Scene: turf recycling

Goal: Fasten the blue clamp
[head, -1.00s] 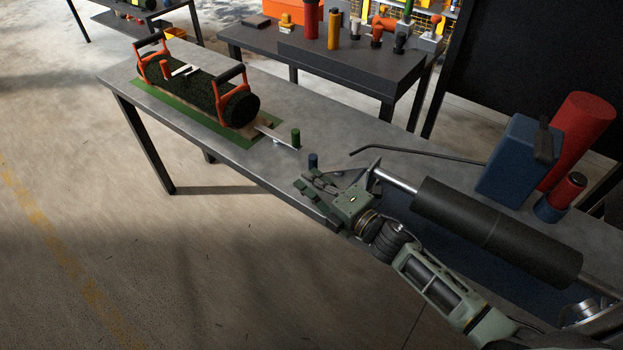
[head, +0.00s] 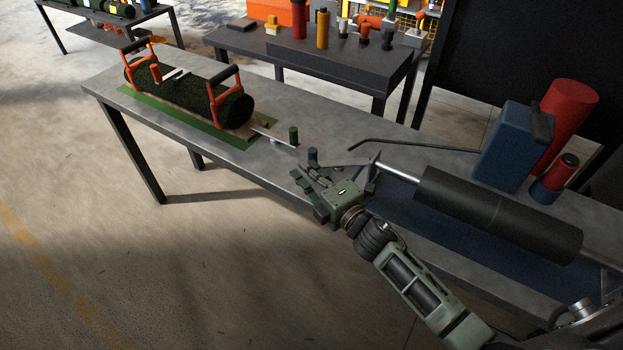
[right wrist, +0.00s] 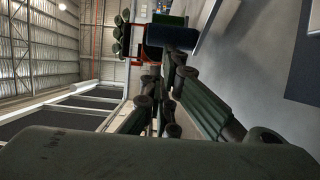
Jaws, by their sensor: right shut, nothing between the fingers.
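The blue clamp shows as a small blue upright knob (head: 313,154) near the table's front edge, left of the roller. In the right wrist view a blue cylinder (right wrist: 172,38), seemingly the same knob, stands just beyond the fingertips. My right gripper (head: 308,175) is shut and empty, just in front of the knob in the head view. I cannot tell whether it touches the knob. It also shows in the right wrist view (right wrist: 165,82). The clamp's lower part is hard to make out. My left gripper is not in view.
A green knob (head: 293,135) stands just behind the blue one. A dark turf roll with orange handles (head: 190,95) lies on a green mat (head: 145,103) at the left. A black roller (head: 495,215), a blue box (head: 503,148) and red cylinders are on the right.

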